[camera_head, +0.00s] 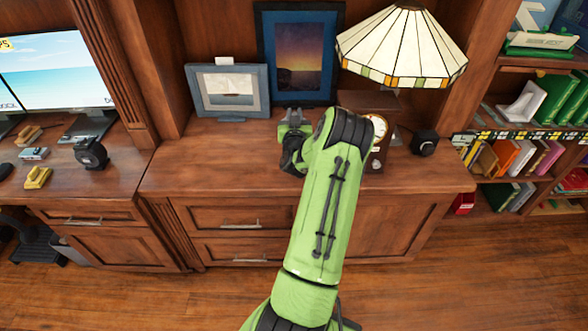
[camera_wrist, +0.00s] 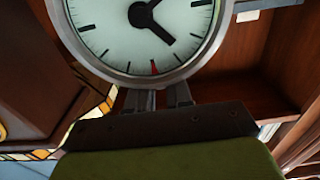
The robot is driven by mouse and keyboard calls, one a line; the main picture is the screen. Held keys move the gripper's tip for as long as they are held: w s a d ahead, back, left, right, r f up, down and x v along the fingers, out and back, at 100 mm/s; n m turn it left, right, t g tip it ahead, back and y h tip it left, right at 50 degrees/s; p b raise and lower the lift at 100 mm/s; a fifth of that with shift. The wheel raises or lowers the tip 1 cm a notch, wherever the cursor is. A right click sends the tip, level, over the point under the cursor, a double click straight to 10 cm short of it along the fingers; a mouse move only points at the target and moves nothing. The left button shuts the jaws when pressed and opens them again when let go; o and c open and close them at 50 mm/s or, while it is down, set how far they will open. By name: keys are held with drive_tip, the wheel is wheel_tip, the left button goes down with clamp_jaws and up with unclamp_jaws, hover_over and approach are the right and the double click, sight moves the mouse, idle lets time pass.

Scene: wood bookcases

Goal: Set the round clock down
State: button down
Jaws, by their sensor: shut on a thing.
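The round clock (camera_wrist: 150,62) fills the upper part of the wrist view, with a pale face, black hands and marks, a red mark and a silver rim. Its top is cut off by the picture edge. My gripper (camera_wrist: 158,98) is shut on its rim, and the two fingers meet it at the red mark. In the head view my green arm reaches over the wooden cabinet top (camera_head: 225,165). I cannot make out the held clock there, nor tell its height above the wood.
Two framed pictures, one grey (camera_head: 230,107) and one dark blue (camera_head: 262,60), stand at the back. A stained-glass lamp (camera_head: 400,50) and a wooden clock (camera_head: 378,150) stand right of my arm, with a small black object (camera_head: 424,143). The cabinet top's left front is clear.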

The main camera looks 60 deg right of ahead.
wheel_tip(320, 180, down, 10)
drive_tip(key=b, duration=0.3)
drive_tip(key=shift+r+b, duration=0.1)
drive_tip(key=shift+b, duration=0.3)
drive_tip(key=c, duration=1)
unclamp_jaws()
drive_tip(key=shift+c, duration=0.2)
